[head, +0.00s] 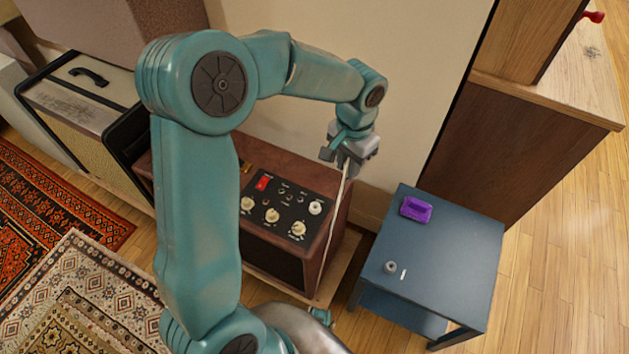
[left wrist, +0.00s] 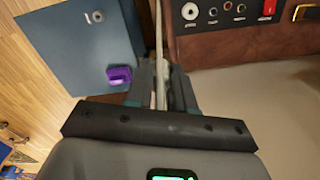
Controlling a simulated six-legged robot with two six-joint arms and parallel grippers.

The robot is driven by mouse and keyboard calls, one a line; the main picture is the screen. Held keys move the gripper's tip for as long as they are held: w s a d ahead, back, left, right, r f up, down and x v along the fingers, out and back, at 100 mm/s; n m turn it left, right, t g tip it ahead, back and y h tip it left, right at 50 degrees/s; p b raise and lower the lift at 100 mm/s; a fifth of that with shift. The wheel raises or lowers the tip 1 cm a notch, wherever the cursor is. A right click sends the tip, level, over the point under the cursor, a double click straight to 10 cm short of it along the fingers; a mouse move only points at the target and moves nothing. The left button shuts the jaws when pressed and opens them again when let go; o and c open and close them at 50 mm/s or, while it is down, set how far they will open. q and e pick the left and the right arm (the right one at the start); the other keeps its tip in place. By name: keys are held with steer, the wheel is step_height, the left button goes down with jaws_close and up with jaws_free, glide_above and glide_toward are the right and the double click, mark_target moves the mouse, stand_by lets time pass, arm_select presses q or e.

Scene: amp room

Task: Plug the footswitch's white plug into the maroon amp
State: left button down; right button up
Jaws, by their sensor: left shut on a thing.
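The maroon amp (head: 285,262) stands in the middle of the head view, with a black control panel on top. A white-ringed round socket (head: 315,207) sits at the panel's right end; it also shows at the top of the left wrist view (left wrist: 189,11). My left gripper (head: 347,166) is above the amp's back right corner, shut on the white plug, which its fingers mostly hide. A thin white cable (head: 332,222) hangs from the gripper in front of the amp's right part; it also shows in the left wrist view (left wrist: 159,45). I cannot make out the footswitch.
A blue side table (head: 455,245) stands right of the amp, with a purple object (head: 416,209) and a small grey round thing (head: 391,267) on it. A wall is close behind the amp. A beige amp (head: 75,130) and patterned rugs (head: 95,290) lie left.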

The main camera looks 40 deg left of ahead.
arm_select(q)
steer(key=shift+m, duration=0.3)
steer(key=shift+s+a+f+b, duration=0.75)
steer(key=shift+a+f+b, duration=0.2)
steer(key=shift+f, duration=1)
steer(key=shift+s+a+f+b, duration=0.7)
steer(key=shift+a+f+b, duration=0.25)
steer(key=shift+f, duration=0.95)
steer(key=shift+s+a+f+b, duration=0.75)
steer(key=shift+a+f+b, duration=0.2)
steer(key=shift+f, duration=1)
steer(key=shift+f+b, duration=1.3)
steer(key=shift+f, duration=0.4)
steer(key=c, duration=0.9)
jaws_free()
step_height(320, 180, up, 16)
steer(key=p, duration=0.5)
steer(key=shift+r, duration=0.2)
steer(key=shift+d+f, duration=0.1)
steer(key=shift+f, duration=0.05)
